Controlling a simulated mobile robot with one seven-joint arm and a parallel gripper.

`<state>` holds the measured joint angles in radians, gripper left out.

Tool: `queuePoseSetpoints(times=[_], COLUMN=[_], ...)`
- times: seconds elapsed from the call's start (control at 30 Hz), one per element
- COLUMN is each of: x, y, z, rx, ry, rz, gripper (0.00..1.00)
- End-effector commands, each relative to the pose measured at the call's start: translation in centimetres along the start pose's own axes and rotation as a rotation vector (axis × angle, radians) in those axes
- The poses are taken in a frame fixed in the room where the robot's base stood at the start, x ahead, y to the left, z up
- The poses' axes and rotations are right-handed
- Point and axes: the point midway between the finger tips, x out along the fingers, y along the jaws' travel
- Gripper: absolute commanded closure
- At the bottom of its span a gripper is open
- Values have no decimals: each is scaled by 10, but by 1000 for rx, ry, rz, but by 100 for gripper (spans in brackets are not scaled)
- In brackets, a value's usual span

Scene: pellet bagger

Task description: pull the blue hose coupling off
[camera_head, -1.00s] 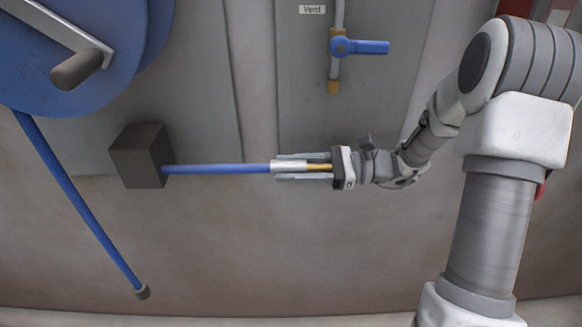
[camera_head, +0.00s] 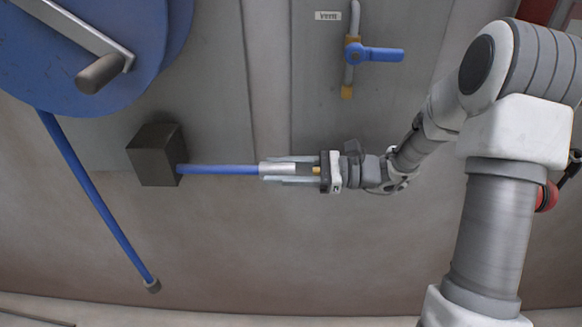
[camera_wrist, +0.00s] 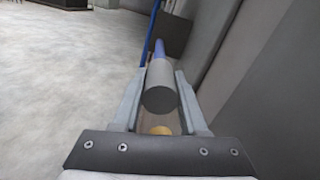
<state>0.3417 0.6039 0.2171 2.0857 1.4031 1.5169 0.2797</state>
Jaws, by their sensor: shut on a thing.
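The blue hose (camera_head: 220,170) runs from a dark box to a silver-grey cylindrical coupling (camera_head: 278,169). My gripper (camera_head: 272,170) is shut on this coupling, one finger on each side. In the wrist view, the coupling's round grey end face (camera_wrist: 160,99) shows between the fingers. A brass piece (camera_wrist: 161,130) lies nearer the palm, with a visible gap between it and the coupling. In the head view the brass piece (camera_head: 316,170) shows just before the palm; the palm hides the rest of it.
The dark box (camera_head: 156,155) stands left of the hose. A blue reel (camera_head: 90,50) with a crank is at upper left, with another blue hose (camera_head: 95,195) hanging from it. A blue-handled vent valve (camera_head: 375,53) is above my gripper. The space below is clear.

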Motion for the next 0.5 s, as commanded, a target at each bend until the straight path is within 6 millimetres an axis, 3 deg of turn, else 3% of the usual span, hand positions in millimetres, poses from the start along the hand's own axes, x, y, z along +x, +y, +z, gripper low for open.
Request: queuePoseSetpoints(times=[0.13, 0.17, 0.3, 0.5], x=[3, 3, 2, 2], y=[0, 0, 0, 0], z=[0, 0, 0, 0], rx=[-1, -1, -1, -1], ry=[-3, -3, -2, -2], rz=[3, 3, 3, 3], gripper=[100, 53, 28, 28])
